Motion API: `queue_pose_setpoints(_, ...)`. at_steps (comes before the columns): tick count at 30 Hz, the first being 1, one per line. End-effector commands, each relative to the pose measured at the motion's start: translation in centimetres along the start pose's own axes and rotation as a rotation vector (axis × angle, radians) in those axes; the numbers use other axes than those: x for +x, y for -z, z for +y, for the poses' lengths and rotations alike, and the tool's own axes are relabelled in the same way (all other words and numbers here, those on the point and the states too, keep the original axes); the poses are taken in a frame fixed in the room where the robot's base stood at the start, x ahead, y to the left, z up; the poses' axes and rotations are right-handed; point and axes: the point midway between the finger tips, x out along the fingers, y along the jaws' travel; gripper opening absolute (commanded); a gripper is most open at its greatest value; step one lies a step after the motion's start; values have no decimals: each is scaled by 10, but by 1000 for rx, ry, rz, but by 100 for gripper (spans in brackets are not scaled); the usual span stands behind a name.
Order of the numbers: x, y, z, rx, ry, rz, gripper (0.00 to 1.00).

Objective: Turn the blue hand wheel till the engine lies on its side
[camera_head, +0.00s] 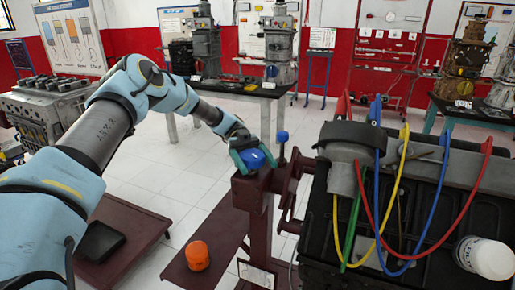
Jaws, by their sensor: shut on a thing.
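The blue hand wheel (254,159) sits at the head of a dark red engine stand (252,192), near the middle of the view. My gripper (245,152) is at the wheel, its fingers shut on it; the fingers and arm end hide part of the wheel. The engine (405,215) is dark, mounted on the stand at the right. It carries a round dark-rimmed part (350,142) and red, blue, yellow and green leads. Its lower and right parts run out of view.
An orange object (197,255) rests on the stand's base. A white container (486,258) is on the engine at the lower right. Another engine (45,108) stands at the left. A table with engine parts (235,90) is behind. White tiled floor lies open between.

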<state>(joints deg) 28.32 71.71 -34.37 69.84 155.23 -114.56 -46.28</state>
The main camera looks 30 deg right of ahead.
Motion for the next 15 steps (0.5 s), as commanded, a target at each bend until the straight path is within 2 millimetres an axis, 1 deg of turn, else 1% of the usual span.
queue_pose_setpoints(1, 1, 4, 0, 1, -11, 4, 25)
queue_pose_setpoints(15, 1, 0, 1, 0, -38, 3, 25)
